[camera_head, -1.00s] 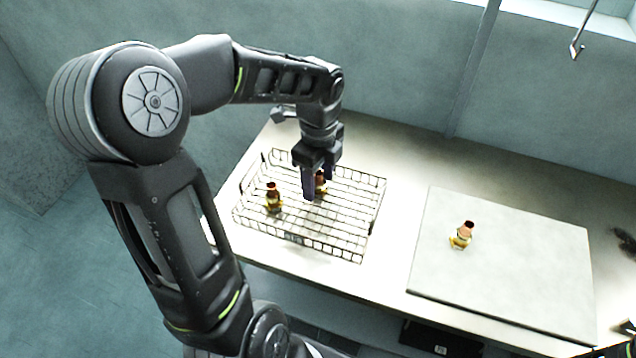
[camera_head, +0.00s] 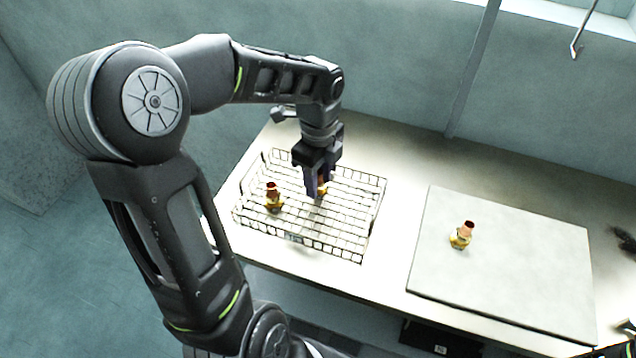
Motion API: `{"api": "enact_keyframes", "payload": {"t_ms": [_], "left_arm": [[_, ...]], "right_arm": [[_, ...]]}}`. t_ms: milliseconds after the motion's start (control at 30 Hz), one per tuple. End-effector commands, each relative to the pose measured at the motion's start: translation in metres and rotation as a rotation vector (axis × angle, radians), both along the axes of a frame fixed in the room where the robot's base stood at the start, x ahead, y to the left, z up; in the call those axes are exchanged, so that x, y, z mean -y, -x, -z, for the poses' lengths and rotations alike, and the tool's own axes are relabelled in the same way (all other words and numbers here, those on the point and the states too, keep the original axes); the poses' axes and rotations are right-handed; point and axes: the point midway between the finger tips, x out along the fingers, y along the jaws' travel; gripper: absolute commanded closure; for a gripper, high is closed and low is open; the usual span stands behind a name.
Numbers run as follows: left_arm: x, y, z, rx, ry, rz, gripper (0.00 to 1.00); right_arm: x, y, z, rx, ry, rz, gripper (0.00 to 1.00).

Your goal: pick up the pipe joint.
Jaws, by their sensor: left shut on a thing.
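My left gripper (camera_head: 317,192) points down into the wire basket (camera_head: 375,212) and is shut on a pipe joint (camera_head: 322,187), brass-yellow with a reddish top. The fingers hide much of this joint. A second pipe joint (camera_head: 273,199) stands in the basket to the left of the gripper, apart from it. A third pipe joint (camera_head: 461,236) stands on the pale board (camera_head: 530,262) at the right.
The basket and board rest on a pale worktop (camera_head: 395,275), with a bare strip between them. The basket's thin wire walls surround the gripper. A dark object (camera_head: 626,240) lies at the right edge. A wall stands behind the worktop.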

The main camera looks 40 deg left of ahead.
Motion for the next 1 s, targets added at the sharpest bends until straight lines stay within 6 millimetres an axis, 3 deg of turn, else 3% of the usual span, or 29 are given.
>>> {"api": "enact_keyframes", "payload": {"t_ms": [300,467,800,1000], "left_arm": [[0.0,0.0,-0.001,0.001,0.0,0.0,1.0],[0.0,-0.001,-0.011,0.003,-0.001,0.0,1.0],[0.0,-0.001,-0.073,0.006,-0.001,0.0,1.0],[0.0,0.0,-0.097,0.002,0.0,0.0,1.0]], "right_arm": [[0.0,0.0,0.0,0.0,0.0,0.0,0.71],[0.0,0.0,0.001,0.0,0.0,0.0,0.71],[0.0,-0.001,0.006,0.003,-0.002,0.0,0.71],[0.0,-0.001,0.007,0.003,-0.002,-0.001,0.71]]}}
